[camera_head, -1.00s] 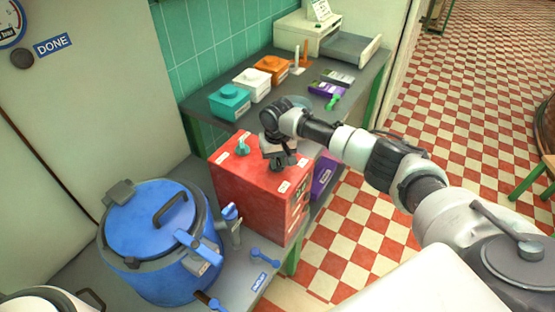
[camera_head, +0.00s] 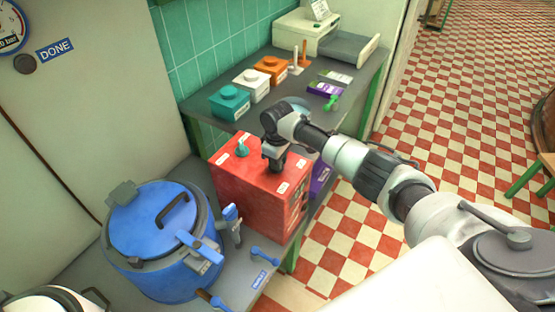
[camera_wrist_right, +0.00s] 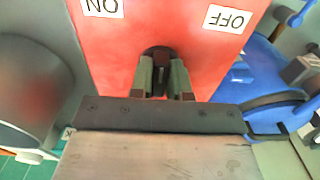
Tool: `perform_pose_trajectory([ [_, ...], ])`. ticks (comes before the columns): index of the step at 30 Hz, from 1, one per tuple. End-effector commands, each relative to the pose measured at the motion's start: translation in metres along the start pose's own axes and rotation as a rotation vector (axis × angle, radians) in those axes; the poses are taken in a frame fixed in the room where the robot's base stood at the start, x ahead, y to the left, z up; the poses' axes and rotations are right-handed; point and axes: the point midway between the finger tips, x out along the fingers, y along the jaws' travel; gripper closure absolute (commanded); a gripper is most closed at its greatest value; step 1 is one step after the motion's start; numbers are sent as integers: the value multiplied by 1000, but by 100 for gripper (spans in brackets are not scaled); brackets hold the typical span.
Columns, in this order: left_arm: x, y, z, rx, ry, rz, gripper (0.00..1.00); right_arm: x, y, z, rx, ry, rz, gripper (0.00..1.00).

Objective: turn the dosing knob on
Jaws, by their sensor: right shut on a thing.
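A red box (camera_head: 240,182) stands on the grey bench, with a teal knob (camera_head: 242,149) and small white labels on its top. My right gripper (camera_head: 275,166) points down onto the box top near its back right part. In the right wrist view the two fingers (camera_wrist_right: 163,78) are shut on a dark round knob (camera_wrist_right: 158,53). Most of the knob is hidden between the fingers, so its pointing direction is unclear. An ON label (camera_wrist_right: 102,7) and an OFF label (camera_wrist_right: 228,18) lie on either side of it, upside down. My left gripper is not in view.
A blue lidded kettle (camera_head: 150,225) stands at the left of the box. A blue lever (camera_head: 264,256) lies in front. Teal, white and orange boxes (camera_head: 270,67) stand on the back shelf. A purple box (camera_head: 320,178) is right of the red box.

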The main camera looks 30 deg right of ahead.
Motion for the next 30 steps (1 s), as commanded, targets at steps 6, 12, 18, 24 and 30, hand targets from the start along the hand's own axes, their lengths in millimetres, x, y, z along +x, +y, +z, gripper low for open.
perform_pose_trajectory([
  [6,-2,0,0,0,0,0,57,-1,2,0,-204,2,1,100],
  [12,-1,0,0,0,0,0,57,-1,2,-1,-390,3,1,100],
  [18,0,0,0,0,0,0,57,-1,3,-2,-553,4,3,100],
  [24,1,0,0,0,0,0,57,-2,4,-2,-675,5,3,100],
  [30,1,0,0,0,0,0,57,-2,4,-3,-746,5,3,100],
])
